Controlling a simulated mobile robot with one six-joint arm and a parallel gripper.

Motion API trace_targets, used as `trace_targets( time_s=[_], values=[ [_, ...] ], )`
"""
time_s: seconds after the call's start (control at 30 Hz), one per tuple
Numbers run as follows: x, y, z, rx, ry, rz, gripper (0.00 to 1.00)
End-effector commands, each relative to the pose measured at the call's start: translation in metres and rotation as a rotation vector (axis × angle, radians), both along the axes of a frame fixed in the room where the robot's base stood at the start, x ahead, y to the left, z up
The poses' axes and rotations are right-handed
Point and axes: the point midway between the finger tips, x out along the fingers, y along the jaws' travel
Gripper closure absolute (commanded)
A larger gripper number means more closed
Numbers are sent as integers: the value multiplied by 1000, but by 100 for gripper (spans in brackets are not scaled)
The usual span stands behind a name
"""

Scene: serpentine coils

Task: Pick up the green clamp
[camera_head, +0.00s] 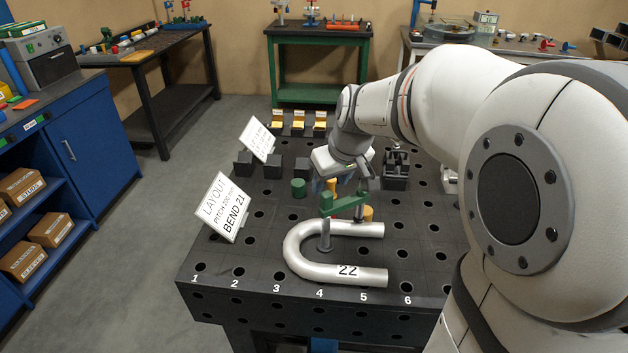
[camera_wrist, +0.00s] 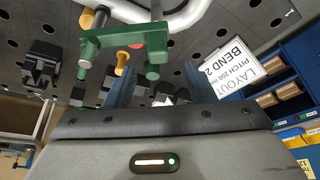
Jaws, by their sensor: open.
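The green clamp (camera_head: 343,205) stands upright at the bent pipe marked 22 (camera_head: 335,272), its grey post inside the U of the pipe. In the wrist view the clamp (camera_wrist: 120,37) lies across the top, with the pipe (camera_wrist: 190,20) behind it. My gripper (camera_head: 340,182) is open and empty, above and just behind the clamp in the head view. In the wrist view the fingertips of my gripper (camera_wrist: 160,82) are spread and apart from the clamp bar. The exact gap is hard to judge.
A blue cabinet (camera_head: 80,145) stands at left. The table's front left is clear.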

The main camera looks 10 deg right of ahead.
Motion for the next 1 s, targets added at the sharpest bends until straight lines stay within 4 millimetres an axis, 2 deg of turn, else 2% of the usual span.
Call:
trace_targets(
  time_s=[0.4, 0.5, 0.73, 1.0],
  values=[
    [20, 3, -51, -1, 4, -1, 51],
    [22, 4, -57, -1, 4, 0, 51],
    [23, 4, -58, -1, 2, -1, 51],
    [23, 3, -58, 0, 2, -3, 73]
  ],
)
